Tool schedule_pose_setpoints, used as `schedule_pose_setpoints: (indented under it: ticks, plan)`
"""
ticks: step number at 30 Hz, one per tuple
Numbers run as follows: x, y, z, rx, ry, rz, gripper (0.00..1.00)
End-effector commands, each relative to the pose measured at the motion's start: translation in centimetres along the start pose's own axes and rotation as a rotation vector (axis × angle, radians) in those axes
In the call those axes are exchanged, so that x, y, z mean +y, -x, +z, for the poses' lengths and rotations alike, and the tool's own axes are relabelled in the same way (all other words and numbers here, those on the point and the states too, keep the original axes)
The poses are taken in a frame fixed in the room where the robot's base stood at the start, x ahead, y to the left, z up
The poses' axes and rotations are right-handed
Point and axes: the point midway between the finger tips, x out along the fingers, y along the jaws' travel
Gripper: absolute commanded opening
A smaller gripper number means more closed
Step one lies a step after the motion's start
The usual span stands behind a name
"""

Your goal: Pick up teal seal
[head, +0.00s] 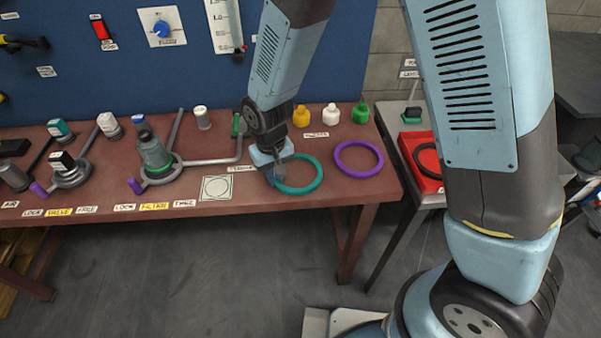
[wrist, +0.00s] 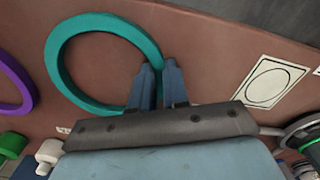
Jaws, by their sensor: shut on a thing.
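The teal seal (head: 303,187) is a ring at the front right of the brown bench, left of a purple ring. My gripper (head: 277,175) is at the seal's left edge. In the wrist view, the teal seal (wrist: 66,84) shows as a large ring, and my gripper's fingers (wrist: 160,78) are at its near right side, shut on its rim. The fingers hide that part of the rim. I cannot tell whether the seal is raised off the bench.
The purple ring (head: 358,158) lies just right. A label square with a circle (head: 216,188) lies left. Yellow (head: 301,116), white (head: 330,114) and green (head: 360,112) bottles stand behind. A pipe fitting (head: 158,160) stands left. A red tray (head: 421,160) is on the right-hand table.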

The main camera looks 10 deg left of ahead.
Motion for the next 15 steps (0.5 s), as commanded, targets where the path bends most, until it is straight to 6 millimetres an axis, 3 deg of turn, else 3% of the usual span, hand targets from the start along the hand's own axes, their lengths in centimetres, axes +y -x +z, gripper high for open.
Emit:
schedule_pose_setpoints:
  ticks: [10, 15]
  plan:
    - [0.0, 0.3, 0.0, 0.001, 0.000, 0.000, 0.00]
    - [0.0, 1.8, -0.1, 0.003, 0.000, -0.001, 0.00]
